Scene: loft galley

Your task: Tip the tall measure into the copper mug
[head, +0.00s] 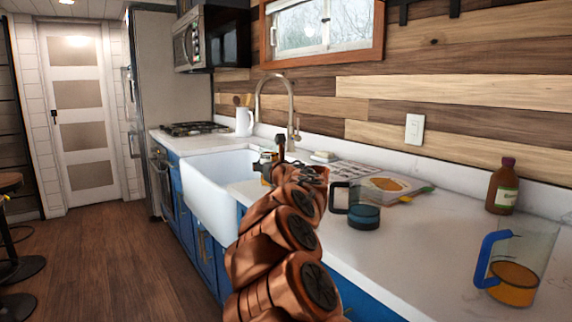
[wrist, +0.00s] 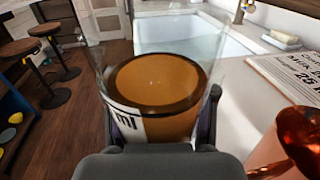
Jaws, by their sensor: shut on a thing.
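My gripper (wrist: 160,135) is shut on a clear measure (wrist: 150,122) with "ml" lettering and orange-brown contents. The wrist view looks down into it, and it appears roughly upright. In the head view my gripper (head: 277,158) is small, over the counter by the sink, with the measure mostly hidden by my copper-coloured arm. A shiny copper-coloured thing, apparently the copper mug (wrist: 288,145), is cut off at the lower right of the wrist view, apart from the measure. In the head view I cannot tell the mug from my arm.
A dark-handled glass jug (head: 363,210) with teal contents, a blue-handled jug (head: 515,280) with orange contents and a brown bottle (head: 502,186) stand on the white counter (head: 430,245). The sink (head: 205,190) lies left of the gripper. Printed paper (wrist: 290,75) lies right of it.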

